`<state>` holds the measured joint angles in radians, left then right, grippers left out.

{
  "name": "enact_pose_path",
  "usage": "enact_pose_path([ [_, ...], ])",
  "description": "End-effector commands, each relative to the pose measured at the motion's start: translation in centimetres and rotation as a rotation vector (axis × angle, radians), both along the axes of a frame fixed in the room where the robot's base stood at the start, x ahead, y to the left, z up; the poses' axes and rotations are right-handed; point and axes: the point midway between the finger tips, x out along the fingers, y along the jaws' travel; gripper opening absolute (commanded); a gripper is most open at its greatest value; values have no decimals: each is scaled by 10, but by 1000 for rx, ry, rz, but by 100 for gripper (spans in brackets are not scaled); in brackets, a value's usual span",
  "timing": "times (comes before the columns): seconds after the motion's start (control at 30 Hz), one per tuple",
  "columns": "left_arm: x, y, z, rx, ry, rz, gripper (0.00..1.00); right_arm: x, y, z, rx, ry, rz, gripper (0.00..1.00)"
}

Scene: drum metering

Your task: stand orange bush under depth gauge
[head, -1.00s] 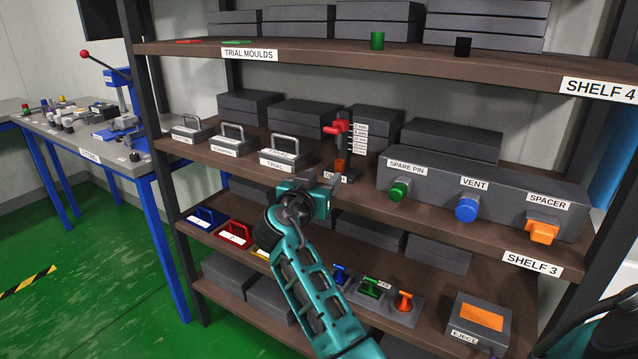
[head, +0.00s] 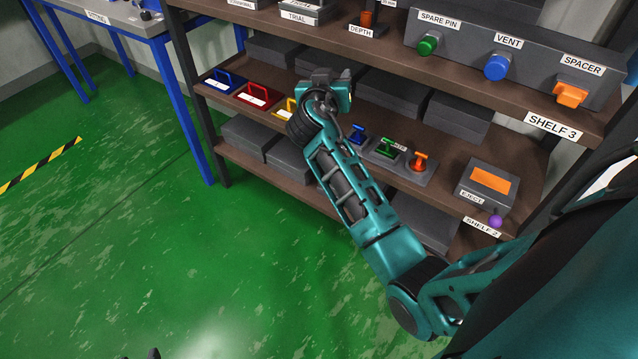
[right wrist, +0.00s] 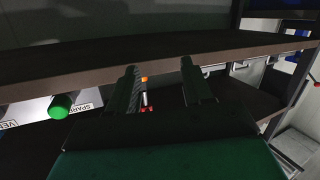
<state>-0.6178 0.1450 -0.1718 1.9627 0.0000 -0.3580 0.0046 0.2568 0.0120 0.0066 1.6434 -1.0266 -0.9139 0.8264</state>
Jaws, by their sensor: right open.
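The orange bush (head: 366,20) stands upright at the DEPTH label on shelf 3, at the top edge of the head view. In the right wrist view, which is upside down, a small orange piece (right wrist: 145,78) shows beside the red part of the depth gauge (right wrist: 147,107). The gauge's upper part is cut off in the head view. My right gripper (head: 330,90) is open and empty, in front of and below the bush, clear of it. In the wrist view its two fingers (right wrist: 163,88) are spread, with the gauge seen between them at a distance.
A grey block with a green spare pin (head: 428,45), blue vent knob (head: 496,67) and orange spacer (head: 571,92) stands right of the gauge. The lower shelf holds coloured-handled pieces, including an orange one (head: 420,161), and an EJECT box (head: 486,185). Green floor is clear at left.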

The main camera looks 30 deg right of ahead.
Motion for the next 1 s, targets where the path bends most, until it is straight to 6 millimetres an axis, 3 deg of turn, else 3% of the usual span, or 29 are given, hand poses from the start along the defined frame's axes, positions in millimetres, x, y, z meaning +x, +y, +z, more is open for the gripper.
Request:
enact_pose_path([
  [0.03,0,0,0,0,0,0,43,-14,14,-36,5,78,87,50],
  [0.2,0,0,0,0,0,0,43,-73,73,-128,48,269,416,50],
  [0.3,0,0,0,0,1,0,43,-120,110,-167,91,337,593,50],
  [0.4,0,0,0,1,1,1,43,-168,143,-191,142,373,734,50],
  [0.5,-1,0,-1,1,3,1,43,-207,166,-202,190,385,831,50],
  [0.63,-1,1,-2,1,4,1,43,-238,183,-207,230,382,895,50],
  [0.73,-1,1,-2,2,5,1,43,-247,189,-207,244,379,915,50],
  [1.0,-1,1,-2,2,5,1,43,-247,189,-207,245,379,917,50],
])
